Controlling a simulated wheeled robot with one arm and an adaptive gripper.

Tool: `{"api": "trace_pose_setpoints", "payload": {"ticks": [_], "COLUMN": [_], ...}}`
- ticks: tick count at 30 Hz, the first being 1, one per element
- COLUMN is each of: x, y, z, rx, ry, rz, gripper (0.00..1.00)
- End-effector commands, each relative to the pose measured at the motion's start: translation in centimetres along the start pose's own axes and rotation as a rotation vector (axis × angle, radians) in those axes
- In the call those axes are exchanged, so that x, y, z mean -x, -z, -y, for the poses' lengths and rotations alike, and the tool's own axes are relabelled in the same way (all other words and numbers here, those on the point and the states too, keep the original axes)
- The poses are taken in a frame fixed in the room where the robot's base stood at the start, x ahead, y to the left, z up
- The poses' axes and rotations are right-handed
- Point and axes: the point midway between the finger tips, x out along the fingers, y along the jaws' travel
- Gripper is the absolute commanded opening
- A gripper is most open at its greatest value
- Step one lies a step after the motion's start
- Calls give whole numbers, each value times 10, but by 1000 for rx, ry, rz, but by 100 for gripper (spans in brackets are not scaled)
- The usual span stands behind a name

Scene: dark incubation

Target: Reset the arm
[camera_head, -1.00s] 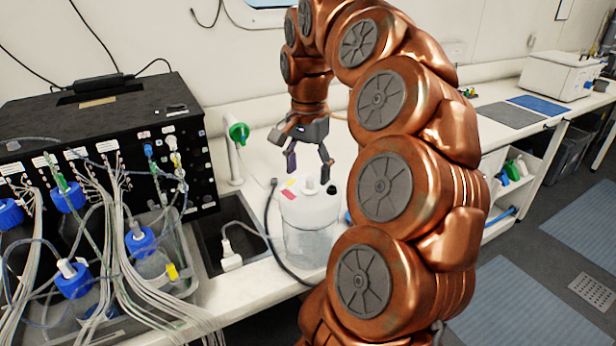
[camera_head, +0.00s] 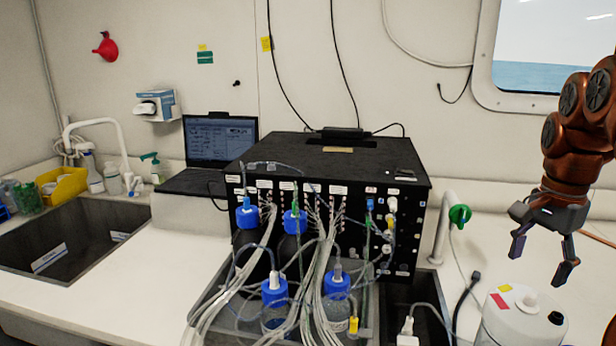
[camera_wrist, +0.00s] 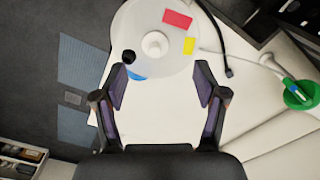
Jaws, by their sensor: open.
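My gripper (camera_head: 541,262) hangs at the right of the head view, fingers pointing down, open and empty. Below and to its left stands a white round container (camera_head: 510,322) with red and yellow labels and a black cap. In the wrist view my open gripper (camera_wrist: 159,90) has the container's white top (camera_wrist: 190,58) beyond its fingertips. A gap shows between fingers and container in the head view. Most of my arm is cut off by the right edge of the head view.
A black box (camera_head: 330,165) with tubes and blue-capped bottles (camera_head: 275,290) stands at the centre. A green-ended pipe (camera_head: 459,215) rises between the box and my gripper. A laptop (camera_head: 220,140) and sink (camera_head: 70,235) are at left. Bare counter (camera_head: 170,280) lies in front of them.

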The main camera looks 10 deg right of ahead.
Motion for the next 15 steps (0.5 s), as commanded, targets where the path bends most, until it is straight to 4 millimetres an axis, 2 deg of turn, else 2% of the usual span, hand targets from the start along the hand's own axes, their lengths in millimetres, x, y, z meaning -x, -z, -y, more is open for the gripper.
{"api": "trace_pose_setpoints", "payload": {"ticks": [5, 9, 15], "x": [-9, -24, -52], "y": [-42, -88, -152], "z": [13, 20, 14], "rx": [195, 409, 686], "ry": [-11, -23, -45], "rz": [-5, -6, 5], "gripper": [72, 72, 72]}}
